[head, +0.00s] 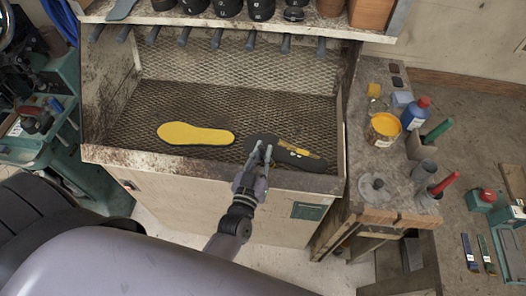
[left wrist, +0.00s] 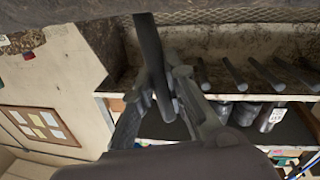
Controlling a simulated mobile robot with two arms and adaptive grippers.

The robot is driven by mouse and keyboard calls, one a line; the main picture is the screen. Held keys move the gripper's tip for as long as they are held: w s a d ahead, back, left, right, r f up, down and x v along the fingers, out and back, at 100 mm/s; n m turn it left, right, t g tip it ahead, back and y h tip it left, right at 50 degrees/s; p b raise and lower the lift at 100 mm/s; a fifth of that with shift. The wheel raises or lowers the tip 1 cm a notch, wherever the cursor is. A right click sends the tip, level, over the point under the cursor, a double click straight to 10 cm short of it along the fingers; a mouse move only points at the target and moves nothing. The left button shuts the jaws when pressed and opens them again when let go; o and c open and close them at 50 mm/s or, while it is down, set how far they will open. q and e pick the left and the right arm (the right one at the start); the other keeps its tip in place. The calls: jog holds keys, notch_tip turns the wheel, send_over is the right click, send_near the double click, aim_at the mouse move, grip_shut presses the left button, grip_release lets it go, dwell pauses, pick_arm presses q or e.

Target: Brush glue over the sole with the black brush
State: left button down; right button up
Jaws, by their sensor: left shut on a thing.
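My left gripper (head: 265,153) is over the front right of the mesh-floored tray. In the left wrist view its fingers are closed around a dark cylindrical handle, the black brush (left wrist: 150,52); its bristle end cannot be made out. Below and beside the gripper in the head view lies a dark sole (head: 318,164) with a yellow streak of glue on its right part; the gripper covers some of it. A fully yellow sole (head: 195,134) lies to the left in the tray. An open tin of orange-yellow glue (head: 384,127) stands on the side bench. My right gripper is not in view.
The tray's front rim (head: 140,160) runs below the gripper. A row of dark handles (head: 250,41) hangs under the shelf at the back. A blue bottle (head: 415,114) and cups with green-handled and red-handled tools stand on the right bench. The tray's back middle is free.

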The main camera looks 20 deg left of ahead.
pick_arm(q)
jog(key=shift+f, duration=0.1)
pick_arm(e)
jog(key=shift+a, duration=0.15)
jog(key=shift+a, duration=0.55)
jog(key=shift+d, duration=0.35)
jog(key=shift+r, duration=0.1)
pick_arm(q)
jog(key=shift+w+a, duration=0.1)
jog(key=shift+a, duration=0.1)
jog(key=w+a, duration=0.3)
jog(key=a, duration=0.3)
jog(key=shift+w+a+f, duration=0.15)
jog(key=shift+w+a, duration=0.15)
jog(key=shift+w, duration=0.05)
